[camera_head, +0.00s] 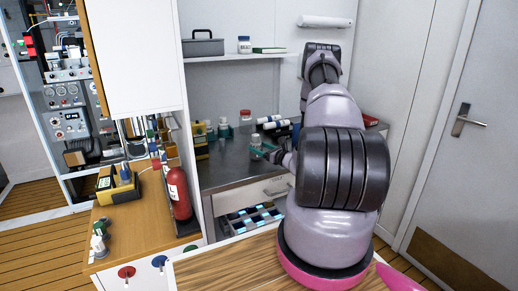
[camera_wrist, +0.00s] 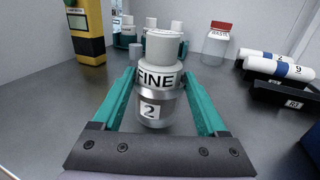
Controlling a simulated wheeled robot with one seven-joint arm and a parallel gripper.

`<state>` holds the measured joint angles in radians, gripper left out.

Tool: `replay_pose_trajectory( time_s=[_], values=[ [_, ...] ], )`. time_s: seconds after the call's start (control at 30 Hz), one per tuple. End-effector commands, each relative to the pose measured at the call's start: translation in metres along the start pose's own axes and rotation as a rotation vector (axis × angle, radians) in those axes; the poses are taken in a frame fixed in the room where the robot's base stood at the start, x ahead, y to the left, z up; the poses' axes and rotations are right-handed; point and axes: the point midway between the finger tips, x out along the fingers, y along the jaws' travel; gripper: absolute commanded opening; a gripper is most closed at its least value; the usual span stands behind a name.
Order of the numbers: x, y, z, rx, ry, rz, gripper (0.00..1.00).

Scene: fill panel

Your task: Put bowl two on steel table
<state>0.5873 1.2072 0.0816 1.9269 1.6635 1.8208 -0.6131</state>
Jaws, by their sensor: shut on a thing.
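Bowl two (camera_wrist: 154,107) is a small metal cup with a "2" label, upright between the teal fingers of my gripper (camera_wrist: 158,84) in the wrist view. My gripper is shut on it. A white piece marked FINE (camera_wrist: 158,72) with a round white top shows directly above the bowl; it looks stacked on it. The steel table (camera_head: 229,170) is the grey counter at the back in the head view, and its surface (camera_wrist: 55,118) fills the wrist view. My gripper (camera_head: 268,151) is over this table. I cannot tell whether the bowl's base touches it.
A red-capped jar (camera_wrist: 217,45) stands behind right. White numbered cylinders (camera_wrist: 278,66) lie on a dark holder (camera_wrist: 285,94) at the right. A yellow-black device (camera_wrist: 87,35) stands at the left. An open drawer (camera_head: 250,218) is below the counter. Bare steel lies left of my gripper.

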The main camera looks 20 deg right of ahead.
Motion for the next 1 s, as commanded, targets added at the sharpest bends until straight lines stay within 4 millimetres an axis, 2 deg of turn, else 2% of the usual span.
replay_pose_trajectory(
  time_s=[0.23, 0.27, 0.3, 0.6, 0.67, 0.77, 1.0],
  values=[
    [0.0, 0.0, -0.003, 0.001, 0.0, 0.0, 0.16],
    [0.0, 0.0, -0.003, 0.001, 0.0, 0.0, 0.87],
    [0.0, 0.0, -0.003, 0.001, 0.0, 0.0, 1.0],
    [0.0, 0.0, 0.001, 0.0, 0.0, 0.0, 1.0],
    [-0.006, -0.001, 0.0, 0.002, 0.002, -0.002, 1.0],
    [-0.021, -0.001, 0.0, 0.002, 0.002, -0.004, 1.0],
    [-0.074, -0.001, 0.0, 0.004, 0.002, -0.005, 1.0]
  ],
)
